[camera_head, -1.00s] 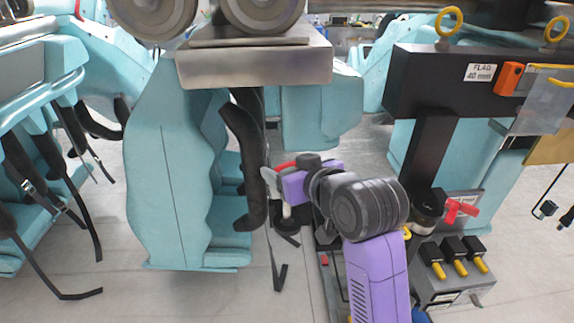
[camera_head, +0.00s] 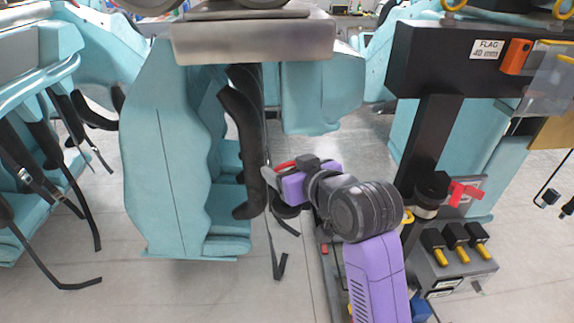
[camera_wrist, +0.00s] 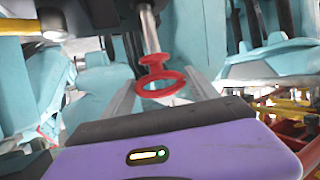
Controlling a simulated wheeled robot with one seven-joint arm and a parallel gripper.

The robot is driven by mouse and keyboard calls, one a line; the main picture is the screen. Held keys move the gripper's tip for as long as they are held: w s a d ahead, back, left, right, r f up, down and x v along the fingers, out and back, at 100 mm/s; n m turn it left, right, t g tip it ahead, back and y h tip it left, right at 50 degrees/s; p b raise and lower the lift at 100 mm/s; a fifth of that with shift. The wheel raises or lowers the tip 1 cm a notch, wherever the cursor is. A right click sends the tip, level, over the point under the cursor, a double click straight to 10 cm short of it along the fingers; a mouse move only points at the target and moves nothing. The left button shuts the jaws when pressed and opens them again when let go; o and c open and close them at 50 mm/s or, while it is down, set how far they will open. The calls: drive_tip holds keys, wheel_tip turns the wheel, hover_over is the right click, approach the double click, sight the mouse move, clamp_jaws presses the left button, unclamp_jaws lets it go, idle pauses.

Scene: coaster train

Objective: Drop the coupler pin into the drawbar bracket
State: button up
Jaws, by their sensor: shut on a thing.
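The coupler pin (camera_wrist: 150,32) shows in the wrist view as a silver shaft with a red collar and a red ring. My gripper (camera_wrist: 160,84) is shut on the pin at its red ring, with a grey finger on either side; the shaft points away from my purple palm. In the head view my gripper (camera_head: 272,174) is beside a hanging black strap, with a bit of red (camera_head: 285,165) showing at it. Most of the pin is hidden there. I cannot identify the drawbar bracket with certainty in either view.
Teal seats (camera_head: 165,170) with black straps (camera_head: 240,140) stand left of my gripper. A metal block (camera_head: 255,42) hangs above. Grey floor lies between.

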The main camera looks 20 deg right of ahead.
drive_tip(key=shift+f+b, duration=1.55)
drive_tip(key=shift+f, duration=1.1)
drive_tip(key=o, duration=1.9)
drive_tip(key=shift+c, duration=0.2)
drive_tip(key=shift+f, duration=0.15)
drive_tip(key=v, duration=0.8)
drive_tip(key=shift+b, duration=0.4)
